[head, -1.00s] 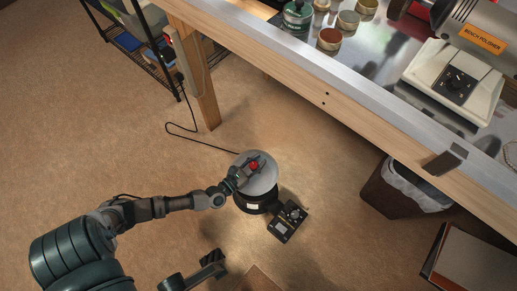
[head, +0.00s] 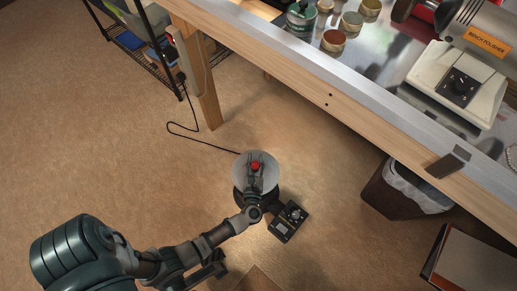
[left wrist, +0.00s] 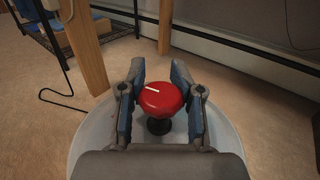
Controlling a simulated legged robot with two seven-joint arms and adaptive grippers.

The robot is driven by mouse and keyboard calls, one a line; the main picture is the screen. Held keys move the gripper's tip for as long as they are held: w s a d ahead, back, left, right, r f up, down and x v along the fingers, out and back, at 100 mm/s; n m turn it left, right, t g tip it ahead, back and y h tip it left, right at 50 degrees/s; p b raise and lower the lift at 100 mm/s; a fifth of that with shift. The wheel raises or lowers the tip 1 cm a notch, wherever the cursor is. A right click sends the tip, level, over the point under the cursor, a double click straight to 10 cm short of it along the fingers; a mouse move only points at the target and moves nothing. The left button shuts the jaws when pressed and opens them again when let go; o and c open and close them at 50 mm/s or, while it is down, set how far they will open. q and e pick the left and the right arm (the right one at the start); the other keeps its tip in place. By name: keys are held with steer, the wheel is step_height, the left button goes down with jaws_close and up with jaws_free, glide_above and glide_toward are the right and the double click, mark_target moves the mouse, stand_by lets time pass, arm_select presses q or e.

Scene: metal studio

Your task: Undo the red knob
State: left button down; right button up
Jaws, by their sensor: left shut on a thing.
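The red knob (head: 256,167) stands on top of a round grey lid on a dark round machine (head: 241,198) on the floor. In the left wrist view the knob (left wrist: 160,98) is round and glossy, with a white line pointing up and left, on a dark stem above the pale lid (left wrist: 225,135). My left gripper (head: 255,170) reaches over the lid from below in the head view. Its two fingers (left wrist: 160,100) stand on either side of the knob and are shut on it. My right gripper is not in view.
A black control box (head: 288,221) sits on the floor beside the machine. A wooden workbench (head: 300,88) with tins and a bench polisher (head: 458,85) stands above. A bin (head: 405,190) is at right, and a black cable (head: 190,131) lies on the floor.

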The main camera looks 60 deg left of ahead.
arm_select(q)
steer(key=n+g+y, duration=0.1)
steer(key=g, duration=0.1)
steer(key=n+g+y, duration=0.1)
steer(key=n+g, duration=0.1)
steer(key=n+g+y, duration=0.1)
steer(key=g, duration=0.1)
steer(key=shift+s+f, duration=0.1)
steer(key=shift+s, duration=0.2)
steer(key=shift+s+n+g+y, duration=0.1)
steer(key=shift+n+g+y, duration=0.05)
steer(key=shift+n+g, duration=0.9)
steer(key=shift+s+n+g+y, duration=0.2)
steer(key=shift+n+g, duration=0.4)
steer(key=shift+g, duration=0.75)
steer(key=shift+s+n+g+y, duration=0.1)
steer(key=shift+n+g+y, duration=0.05)
steer(key=shift+n+g, duration=0.9)
steer(key=shift+g, duration=0.55)
steer(key=c, duration=0.9)
jaws_free()
steer(key=shift+c, duration=0.2)
steer(key=shift+r, duration=0.25)
step_height(320, 180, up, 10)
steer(key=shift+w+f, duration=0.1)
steer(key=shift+f, duration=0.1)
